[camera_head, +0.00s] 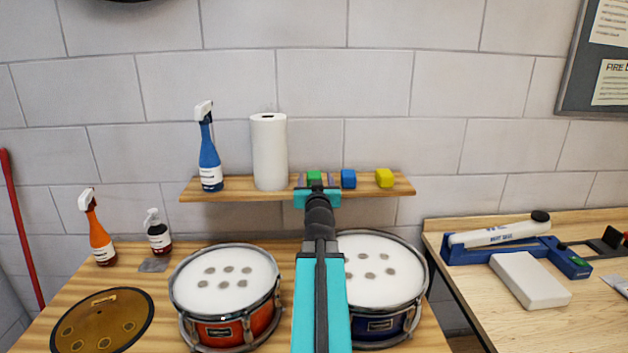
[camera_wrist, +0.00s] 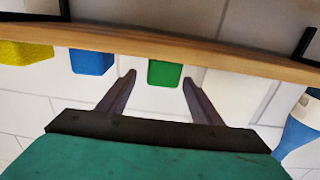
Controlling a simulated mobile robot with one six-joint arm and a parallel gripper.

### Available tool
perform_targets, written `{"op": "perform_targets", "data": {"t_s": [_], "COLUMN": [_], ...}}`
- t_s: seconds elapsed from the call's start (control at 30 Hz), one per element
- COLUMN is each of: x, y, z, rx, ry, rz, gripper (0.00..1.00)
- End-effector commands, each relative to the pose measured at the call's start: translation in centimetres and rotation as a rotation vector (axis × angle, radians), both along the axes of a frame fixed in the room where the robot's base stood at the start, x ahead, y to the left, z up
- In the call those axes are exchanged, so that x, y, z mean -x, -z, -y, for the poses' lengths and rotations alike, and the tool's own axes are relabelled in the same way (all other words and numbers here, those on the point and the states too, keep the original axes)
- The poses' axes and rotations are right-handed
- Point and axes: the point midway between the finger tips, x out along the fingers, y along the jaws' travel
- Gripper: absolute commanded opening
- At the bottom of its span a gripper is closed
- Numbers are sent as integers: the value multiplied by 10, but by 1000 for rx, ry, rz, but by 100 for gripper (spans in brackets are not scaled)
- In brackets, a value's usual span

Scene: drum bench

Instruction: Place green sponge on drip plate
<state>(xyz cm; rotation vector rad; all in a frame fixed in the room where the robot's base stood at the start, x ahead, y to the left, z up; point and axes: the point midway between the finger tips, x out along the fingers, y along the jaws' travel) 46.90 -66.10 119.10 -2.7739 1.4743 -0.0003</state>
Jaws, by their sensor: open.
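The green sponge (camera_head: 314,176) is a small block on the wooden wall shelf (camera_head: 240,190). In the wrist view, which is upside down, the green sponge (camera_wrist: 165,73) shows between the two fingers. My gripper (camera_head: 315,183) is open at the shelf's front edge; its fingertips (camera_wrist: 159,79) stand either side of the sponge with gaps, and I see no contact. I cannot tell surely which thing is the drip plate: a small grey flat piece (camera_head: 153,265) lies by the small spray bottle, and a round bronze plate (camera_head: 103,322) lies at the front left.
A blue sponge (camera_head: 348,179) and yellow sponge (camera_head: 384,178) sit right of the green one. A paper roll (camera_head: 269,152) and blue spray bottle (camera_head: 209,152) stand left. Below are a red drum (camera_head: 225,330), a blue drum (camera_head: 385,326) and an orange bottle (camera_head: 100,240).

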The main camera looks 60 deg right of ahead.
Motion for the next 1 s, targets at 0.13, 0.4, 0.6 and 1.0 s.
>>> {"op": "perform_targets", "data": {"t_s": [0.13,0.4,0.6,1.0], "x": [0,-7,-19,-32], "y": [0,-2,-2,0], "z": [0,9,23,42], "rx": [0,-1,-1,0], "ry": [0,0,0,0], "rz": [0,-1,-1,0], "gripper": [59,59,59,59]}}
